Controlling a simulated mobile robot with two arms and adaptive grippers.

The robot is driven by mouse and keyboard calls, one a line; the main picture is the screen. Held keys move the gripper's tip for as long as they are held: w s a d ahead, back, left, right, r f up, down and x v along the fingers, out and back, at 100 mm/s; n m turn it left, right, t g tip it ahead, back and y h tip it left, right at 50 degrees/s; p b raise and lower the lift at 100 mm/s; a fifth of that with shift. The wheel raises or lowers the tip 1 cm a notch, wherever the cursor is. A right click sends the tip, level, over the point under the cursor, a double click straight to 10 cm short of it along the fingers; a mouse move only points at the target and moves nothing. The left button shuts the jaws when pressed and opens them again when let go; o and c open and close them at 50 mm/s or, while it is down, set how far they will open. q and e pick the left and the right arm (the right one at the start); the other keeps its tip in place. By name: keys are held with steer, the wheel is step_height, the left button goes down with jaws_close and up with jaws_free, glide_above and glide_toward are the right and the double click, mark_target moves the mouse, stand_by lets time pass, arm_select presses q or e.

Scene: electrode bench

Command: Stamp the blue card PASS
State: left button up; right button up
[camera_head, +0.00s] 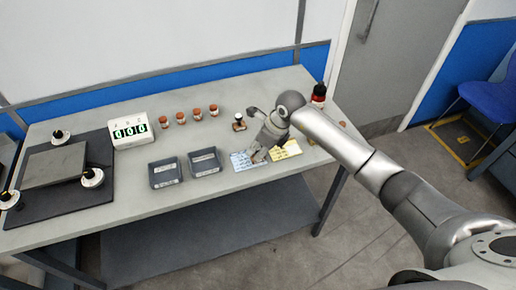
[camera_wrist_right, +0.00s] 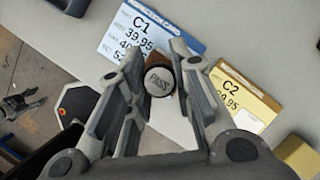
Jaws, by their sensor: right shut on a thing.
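My right gripper (camera_head: 256,156) is over the front right of the bench and is shut on a stamp with a round top marked PASS (camera_wrist_right: 158,80). In the right wrist view the stamp sits between the fingers, at the lower edge of the blue card, and I cannot tell if it touches the card. The blue card (camera_head: 242,165), marked C1, lies flat and also shows in the wrist view (camera_wrist_right: 188,38). The yellow card (camera_head: 288,151), marked C2, lies to its right and shows in the wrist view (camera_wrist_right: 258,103). My left gripper is not in view.
Another small stamp-like object (camera_head: 239,123) stands behind the cards. Two grey bins (camera_head: 166,185) (camera_head: 219,173) stand left of the cards. A white counter (camera_head: 130,132) reads 000, with several brown-capped jars (camera_head: 181,118) beside it. A dark bottle (camera_head: 318,97) stands at the back right.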

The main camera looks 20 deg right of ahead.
steer(key=shift+s+f, duration=0.15)
steer(key=shift+r+p, duration=0.65)
steer(key=shift+r, duration=0.3)
steer(key=shift+r+p, duration=1.45)
steer(key=shift+r, duration=1.2)
